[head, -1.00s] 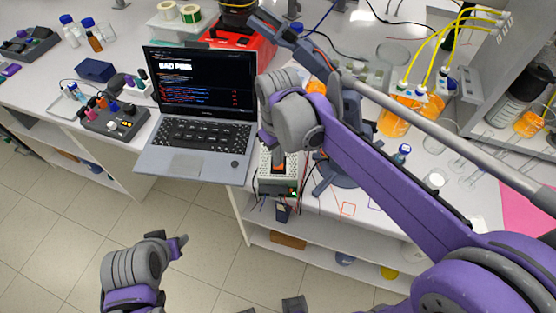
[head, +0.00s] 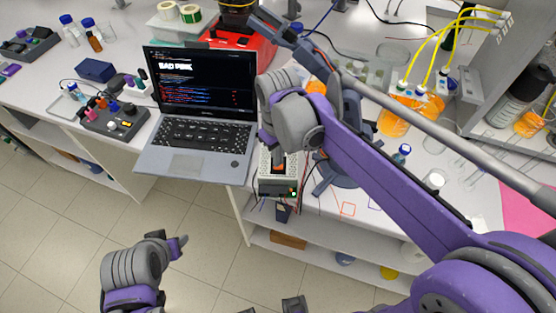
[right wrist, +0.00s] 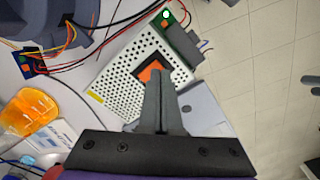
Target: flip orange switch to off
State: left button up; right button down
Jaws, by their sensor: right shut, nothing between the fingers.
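The orange switch (right wrist: 152,72) is set in a dark frame on the perforated metal box (right wrist: 118,72) in the right wrist view. My right gripper (right wrist: 155,84) is shut and empty. Its fingertips are right at the switch and cover part of it; I cannot tell whether they touch. The switch's tilt is hard to read. In the head view the box (head: 266,184) stands at the table's front edge, with my right gripper (head: 279,158) above it and the switch mostly hidden. My left arm is low at the left over the floor; its jaw state is unclear.
An open laptop (head: 199,130) stands just left of the box. Red and black wires (right wrist: 88,58) and a green terminal board (right wrist: 183,40) border the box. Glassware with orange liquid (head: 393,122) stands to the right. Open floor lies in front of the table.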

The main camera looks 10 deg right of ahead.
pick_arm(q)
jog(key=shift+s+f+b, duration=0.25)
jog(key=shift+f+b, duration=0.25)
jog(key=shift+f, duration=0.2)
pick_arm(e)
jog(key=shift+f, duration=0.95)
jog(key=shift+r, duration=0.1)
jog(key=shift+r+p, duration=1.8)
jog(key=shift+r, duration=1.7)
pick_arm(q)
jog(key=r, duration=0.1)
jog(key=w+r, duration=0.1)
jog(key=r, duration=0.1)
jog(key=w+r, duration=0.1)
jog(key=r, duration=0.1)
jog(key=shift+w+r, duration=0.1)
jog(key=shift+w, duration=0.1)
pick_arm(e)
jog(key=shift+w, duration=0.1)
pick_arm(q)
jog(key=shift+s, duration=0.1)
pick_arm(e)
jog(key=shift+f, duration=0.1)
jog(key=s+d+f+m+t, duration=0.2)
jog(key=s+d+f+t, duration=0.1)
jog(key=s, duration=0.2)
jog(key=s+d+f+m+t, duration=0.3)
jog(key=s+f, duration=0.1)
jog(key=s, duration=0.2)
jog(key=shift+s+d, duration=0.3)
